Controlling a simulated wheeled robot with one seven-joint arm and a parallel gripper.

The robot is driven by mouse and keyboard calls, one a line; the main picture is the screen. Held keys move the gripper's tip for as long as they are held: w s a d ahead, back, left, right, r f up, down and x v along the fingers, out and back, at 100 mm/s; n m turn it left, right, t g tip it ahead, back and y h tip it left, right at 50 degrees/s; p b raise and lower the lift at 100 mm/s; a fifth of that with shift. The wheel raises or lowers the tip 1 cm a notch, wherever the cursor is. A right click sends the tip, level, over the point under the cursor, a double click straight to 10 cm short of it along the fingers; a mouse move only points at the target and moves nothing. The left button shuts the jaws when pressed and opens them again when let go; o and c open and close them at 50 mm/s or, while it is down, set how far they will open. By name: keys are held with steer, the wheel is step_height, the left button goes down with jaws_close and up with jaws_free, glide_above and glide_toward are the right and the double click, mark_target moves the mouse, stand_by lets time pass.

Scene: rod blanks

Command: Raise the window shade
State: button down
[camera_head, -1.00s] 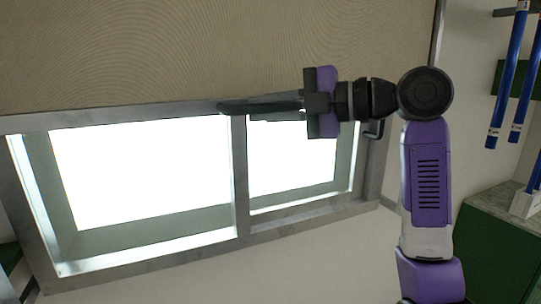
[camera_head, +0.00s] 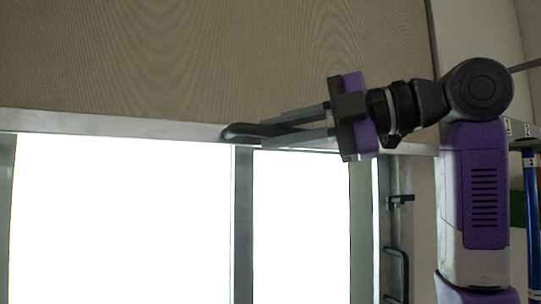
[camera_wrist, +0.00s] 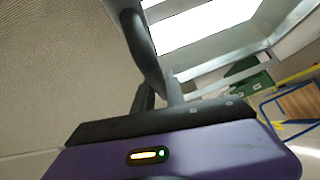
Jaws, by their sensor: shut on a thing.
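The beige fabric window shade (camera_head: 200,60) fills the top of the head view, with a grey metal rail (camera_head: 100,125) along its lower edge. A dark bar handle (camera_head: 238,130) sits on this rail near the window's middle post. My gripper (camera_head: 264,134) reaches in from the right and is shut on the handle, one finger above and one below it. In the wrist view the dark handle (camera_wrist: 146,45) runs down to the fingers, with the shade fabric (camera_wrist: 50,70) at left. The bright window (camera_head: 120,220) shows below the rail.
A small dark hook (camera_head: 400,199) and a dark bar handle (camera_head: 398,272) are on the right side of the window frame. A blue rod (camera_head: 532,215) hangs at the far right. The wrist view shows a blue-framed item (camera_wrist: 293,108) at right.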

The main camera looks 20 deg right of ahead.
steer(key=shift+r, duration=0.4)
steer(key=c, duration=1.4)
jaws_free()
steer(key=shift+o, duration=0.2)
steer(key=shift+d, duration=0.1)
steer(key=b+v, duration=0.2)
steer(key=v, duration=0.5)
steer(key=shift+s+d, duration=0.2)
steer(key=shift+s, duration=0.05)
